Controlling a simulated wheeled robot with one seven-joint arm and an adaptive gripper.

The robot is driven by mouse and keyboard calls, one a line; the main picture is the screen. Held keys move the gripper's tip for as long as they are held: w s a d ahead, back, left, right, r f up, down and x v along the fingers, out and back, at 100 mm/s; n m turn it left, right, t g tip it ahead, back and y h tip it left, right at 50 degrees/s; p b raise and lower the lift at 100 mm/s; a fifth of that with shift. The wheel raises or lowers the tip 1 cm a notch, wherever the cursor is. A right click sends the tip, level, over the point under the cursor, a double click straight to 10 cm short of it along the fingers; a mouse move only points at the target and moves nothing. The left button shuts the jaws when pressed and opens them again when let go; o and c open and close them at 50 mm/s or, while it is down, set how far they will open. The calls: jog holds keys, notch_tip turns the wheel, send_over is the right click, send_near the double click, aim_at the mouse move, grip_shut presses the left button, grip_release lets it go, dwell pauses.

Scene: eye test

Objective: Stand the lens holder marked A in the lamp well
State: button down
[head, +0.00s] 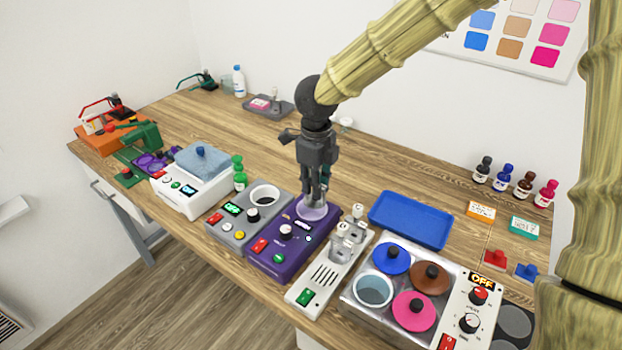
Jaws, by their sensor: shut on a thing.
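My gripper (314,198) points down over the pale lilac round disc (313,212) at the back of a purple device (272,262). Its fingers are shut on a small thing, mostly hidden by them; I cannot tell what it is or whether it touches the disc. A dark teal patch shows behind the fingers. No letter A is readable, so I cannot pick out the lens holder marked A. I cannot tell which opening is the lamp well. Left of the purple device, a grey device (226,232) has a round white-rimmed well (265,194).
Right of the purple device, a white slotted unit (318,285) carries clear parts with white knobs (358,211). A blue tray (410,220) lies empty behind a metal unit (350,297) with coloured lids. Several small bottles (503,178) stand at back right. The table behind my gripper is mostly clear.

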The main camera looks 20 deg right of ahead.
jog(key=shift+s+f+b, duration=0.1)
jog(key=shift+f+b, duration=0.2)
jog(key=shift+f, duration=0.05)
jog(key=w+f, duration=0.2)
jog(key=f, duration=0.1)
jog(key=w+f, duration=0.1)
jog(key=f, duration=0.1)
jog(key=shift+b, duration=0.3)
jog(key=shift+s+f, duration=0.1)
jog(key=shift+s, duration=0.7)
jog(key=f, duration=0.1)
jog(key=w+f, duration=0.1)
jog(key=f, duration=0.1)
jog(key=shift+w+b, duration=0.25)
jog(key=shift+b, duration=0.1)
jog(key=shift+s+f, duration=0.1)
jog(key=shift+s, duration=0.2)
jog(key=shift+w+f, duration=0.15)
jog(key=shift+f, duration=0.1)
